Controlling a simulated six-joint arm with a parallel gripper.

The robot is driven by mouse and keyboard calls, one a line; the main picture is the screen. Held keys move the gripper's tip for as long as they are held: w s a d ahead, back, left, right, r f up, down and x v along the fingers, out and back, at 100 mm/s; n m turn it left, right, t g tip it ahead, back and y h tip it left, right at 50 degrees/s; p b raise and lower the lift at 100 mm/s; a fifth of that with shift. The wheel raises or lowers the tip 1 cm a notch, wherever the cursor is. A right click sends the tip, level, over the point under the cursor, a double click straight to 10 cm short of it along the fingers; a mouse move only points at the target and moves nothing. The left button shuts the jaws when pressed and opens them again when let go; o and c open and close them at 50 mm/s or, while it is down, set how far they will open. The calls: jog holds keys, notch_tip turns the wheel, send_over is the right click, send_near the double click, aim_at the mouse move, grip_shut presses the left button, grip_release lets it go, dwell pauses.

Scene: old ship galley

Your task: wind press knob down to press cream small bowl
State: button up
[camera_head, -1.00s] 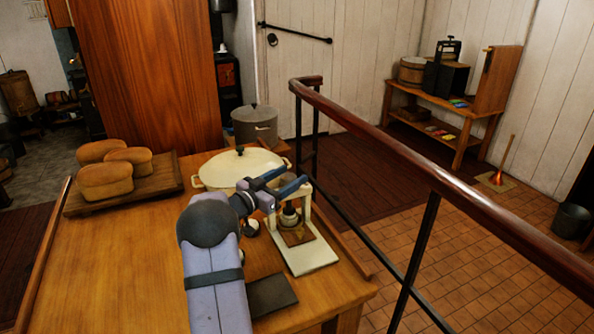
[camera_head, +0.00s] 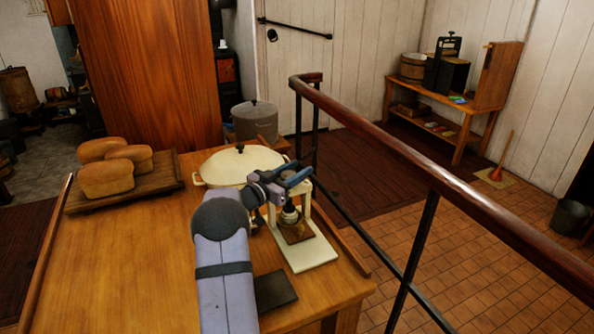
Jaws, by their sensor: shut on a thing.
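The press is a cream frame with a pale base plate (camera_head: 312,254) near the table's right edge. Under its screw is a brown wooden block (camera_head: 295,231). My gripper (camera_head: 298,180) is at the top of the press, shut on the press knob, which its fingers mostly hide.
A cream lidded pot (camera_head: 238,165) stands close behind the press. Loaves on a wooden board (camera_head: 160,188) are at the left. A dark flat slab (camera_head: 275,291) lies in front of the press. A railing (camera_head: 420,172) runs along the right. The table's left-middle is clear.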

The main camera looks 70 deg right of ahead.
jog(key=shift+r, duration=0.1)
jog(key=shift+s+m+g+y+p, duration=0.1)
jog(key=shift+m+g+y+p, duration=0.4)
jog(key=shift+g, duration=0.4)
jog(key=shift+s+a+m+g+y+b, duration=0.1)
jog(key=shift+s+m+g+y+b, duration=0.05)
jog(key=shift+m+g+y, duration=0.4)
jog(key=shift+s+a+m+g+y+b, duration=0.1)
jog(key=shift+s+a+m+g+y, duration=0.15)
jog(key=shift+m+g, duration=0.5)
jog(key=shift+s+m+g+y+b, duration=0.1)
jog(key=shift+m+g+y+b, duration=0.05)
jog(key=shift+m+g+y, duration=0.45)
jog(key=shift+g, duration=0.3)
jog(key=o, duration=1)
jog(key=shift+o, duration=0.2)
jog(key=shift+a, duration=0.1)
jog(key=shift+w+a+b, duration=0.3)
jog(key=shift+w+a, duration=0.1)
jog(key=shift+w, duration=0.05)
jog(key=shift+b+v, duration=0.85)
jog(key=shift+v, duration=2.2)
